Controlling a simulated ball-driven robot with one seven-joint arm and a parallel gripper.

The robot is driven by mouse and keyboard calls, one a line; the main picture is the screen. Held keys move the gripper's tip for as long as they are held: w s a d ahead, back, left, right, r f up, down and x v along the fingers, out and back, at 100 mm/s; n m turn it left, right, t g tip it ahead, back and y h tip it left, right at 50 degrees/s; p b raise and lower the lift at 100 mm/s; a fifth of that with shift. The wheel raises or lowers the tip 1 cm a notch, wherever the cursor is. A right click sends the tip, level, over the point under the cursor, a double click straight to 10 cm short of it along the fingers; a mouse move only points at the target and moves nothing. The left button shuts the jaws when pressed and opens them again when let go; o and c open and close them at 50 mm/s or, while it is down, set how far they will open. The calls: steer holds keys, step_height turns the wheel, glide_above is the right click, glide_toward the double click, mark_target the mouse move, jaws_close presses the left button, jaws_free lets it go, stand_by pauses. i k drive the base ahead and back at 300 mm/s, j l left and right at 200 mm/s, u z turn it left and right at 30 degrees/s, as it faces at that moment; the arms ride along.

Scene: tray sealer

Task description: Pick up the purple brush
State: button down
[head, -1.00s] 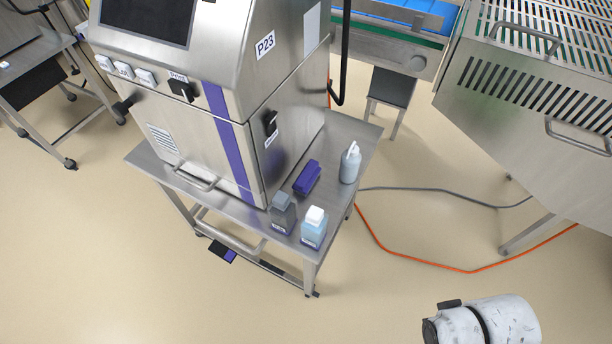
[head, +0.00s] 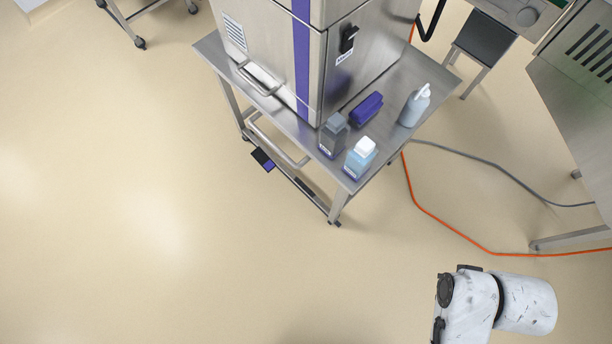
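The purple brush (head: 366,108) lies on the steel table (head: 285,121), close to the right side of the machine. A grey bottle (head: 333,136) and a light blue bottle with a white cap (head: 360,158) stand in front of it. A pale spray-type bottle (head: 415,106) stands to its right. Part of my arm shows at the lower right, well apart from the table. My gripper is not in the picture.
The steel machine (head: 360,60) fills the back of the table. An orange cable (head: 440,222) and a grey cable (head: 500,168) lie on the floor to the right. A steel frame stands at the far right. The floor in front and left is clear.

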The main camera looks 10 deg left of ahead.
mark_target(369, 106)
steer(key=i+j+z, duration=0.5)
steer(key=i+j, duration=0.3)
steer(key=i, duration=0.1)
